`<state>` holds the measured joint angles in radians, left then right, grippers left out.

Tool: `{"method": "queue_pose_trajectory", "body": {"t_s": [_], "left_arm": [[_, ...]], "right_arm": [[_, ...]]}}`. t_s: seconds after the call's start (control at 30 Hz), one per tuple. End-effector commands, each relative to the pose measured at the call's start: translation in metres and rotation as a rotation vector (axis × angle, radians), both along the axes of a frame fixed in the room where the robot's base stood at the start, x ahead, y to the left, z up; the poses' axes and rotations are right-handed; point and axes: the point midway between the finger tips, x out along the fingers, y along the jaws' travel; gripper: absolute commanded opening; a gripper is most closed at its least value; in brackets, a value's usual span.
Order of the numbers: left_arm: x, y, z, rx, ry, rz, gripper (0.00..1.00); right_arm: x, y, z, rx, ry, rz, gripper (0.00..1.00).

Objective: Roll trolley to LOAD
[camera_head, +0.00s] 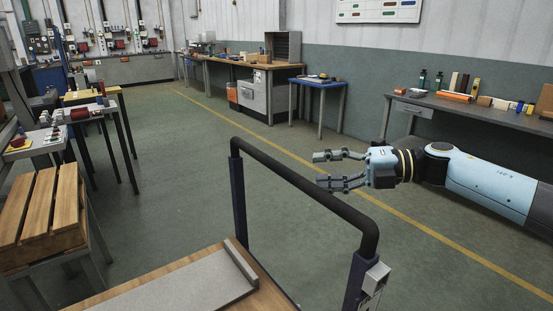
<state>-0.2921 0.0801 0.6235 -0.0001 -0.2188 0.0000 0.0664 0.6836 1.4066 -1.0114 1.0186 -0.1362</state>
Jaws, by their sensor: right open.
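The trolley has a black handle bar (300,182) on dark blue posts and a wooden deck (262,297) with a grey tray-like top (180,295), low in the middle of the head view. A small grey box (375,280) sits on its right post. My right gripper (318,169) comes in from the right with its fingers apart and empty. In the picture its fingertips lie just beyond the handle bar; I cannot tell whether they touch it. My left gripper is not in view. No LOAD marking is readable.
A yellow floor line (430,233) runs along the right side. A workbench with bottles (460,107) stands at the right wall, a blue table (318,83) farther back. Tables and a wooden slatted crate (40,215) line the left. The green floor (185,150) between is clear.

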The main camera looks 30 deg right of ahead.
Motion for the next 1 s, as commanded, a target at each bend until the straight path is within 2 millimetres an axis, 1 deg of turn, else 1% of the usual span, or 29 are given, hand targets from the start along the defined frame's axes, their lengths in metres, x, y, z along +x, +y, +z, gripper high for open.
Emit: {"method": "queue_pose_trajectory", "body": {"t_s": [0.03, 0.1, 0.17, 0.23, 0.33, 0.4, 0.5, 0.6, 0.83, 1.0], "left_arm": [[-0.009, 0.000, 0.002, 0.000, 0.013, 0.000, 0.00], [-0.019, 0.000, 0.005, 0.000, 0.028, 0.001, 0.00], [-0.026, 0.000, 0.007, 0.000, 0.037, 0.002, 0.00], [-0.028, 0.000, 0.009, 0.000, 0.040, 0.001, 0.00], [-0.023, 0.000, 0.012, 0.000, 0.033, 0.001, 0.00], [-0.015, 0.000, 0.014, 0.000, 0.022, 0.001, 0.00], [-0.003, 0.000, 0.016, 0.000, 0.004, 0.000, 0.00], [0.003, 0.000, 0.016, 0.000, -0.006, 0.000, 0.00], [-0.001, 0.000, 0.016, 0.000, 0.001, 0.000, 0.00], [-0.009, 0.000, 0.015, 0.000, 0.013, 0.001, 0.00]], "right_arm": [[0.007, 0.009, 0.002, 0.007, -0.004, 0.000, 0.46], [0.016, 0.020, 0.000, 0.009, -0.004, -0.003, 0.46], [0.024, 0.030, -0.001, 0.009, -0.003, -0.002, 0.46], [0.032, 0.041, -0.004, 0.008, -0.003, -0.004, 0.46], [0.042, 0.053, -0.006, 0.007, -0.001, -0.004, 0.46], [0.047, 0.060, -0.009, 0.007, 0.000, -0.004, 0.46], [0.052, 0.066, -0.010, 0.006, 0.000, -0.004, 0.46], [0.054, 0.069, -0.011, 0.005, 0.001, -0.004, 0.46], [0.054, 0.069, -0.012, 0.004, 0.001, -0.004, 0.46], [0.054, 0.069, -0.012, 0.005, 0.001, -0.004, 0.23]]}}
